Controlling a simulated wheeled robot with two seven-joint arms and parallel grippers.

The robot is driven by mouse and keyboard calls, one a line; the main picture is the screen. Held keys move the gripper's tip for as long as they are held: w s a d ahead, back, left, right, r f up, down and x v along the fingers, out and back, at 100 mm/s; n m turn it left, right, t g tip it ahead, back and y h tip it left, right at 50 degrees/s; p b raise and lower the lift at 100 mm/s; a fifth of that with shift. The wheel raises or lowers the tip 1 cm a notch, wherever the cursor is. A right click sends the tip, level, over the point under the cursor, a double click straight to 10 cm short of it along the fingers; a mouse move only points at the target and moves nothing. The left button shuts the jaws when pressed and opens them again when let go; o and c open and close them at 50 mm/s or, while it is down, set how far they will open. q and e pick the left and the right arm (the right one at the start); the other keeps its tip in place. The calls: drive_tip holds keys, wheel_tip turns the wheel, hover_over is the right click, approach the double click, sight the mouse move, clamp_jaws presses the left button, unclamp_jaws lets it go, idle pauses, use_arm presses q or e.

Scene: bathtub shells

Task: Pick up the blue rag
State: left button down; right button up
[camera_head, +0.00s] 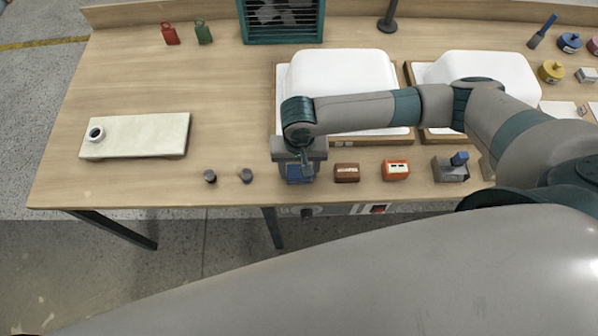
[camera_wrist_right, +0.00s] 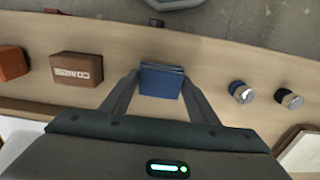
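The blue rag (camera_head: 300,174) is a small folded blue block near the front edge of the wooden table, partly hidden by my right gripper in the head view. In the right wrist view the blue rag (camera_wrist_right: 161,80) stands between the two fingertips. My right gripper (camera_head: 299,168) reaches down over it, and in its wrist view the gripper (camera_wrist_right: 160,85) has its fingers spread, one on each side of the rag. A narrow gap shows at each side. My left gripper is not in view.
A brown box (camera_head: 346,172) and an orange box (camera_head: 396,170) stand right of the rag. Two small dark cylinders, one here (camera_head: 246,175), stand to its left. White tub shells (camera_head: 342,75) lie behind. A pale slab (camera_head: 136,136) lies at the left.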

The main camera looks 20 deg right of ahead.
drive_tip(key=c, duration=0.5)
drive_tip(key=shift+o, duration=0.2)
drive_tip(key=shift+r, duration=0.45)
drive_tip(key=r+b, duration=0.1)
drive_tip(key=r, duration=0.2)
drive_tip(key=shift+w+d+r+b, duration=0.1)
drive_tip(key=shift+d+b, duration=0.1)
drive_tip(key=shift+b, duration=0.2)
drive_tip(key=w+d+r+b, duration=0.3)
drive_tip(key=d+r, duration=0.4)
drive_tip(key=d, duration=0.3)
drive_tip(key=shift+d, duration=0.4)
drive_tip(key=shift+w, duration=0.1)
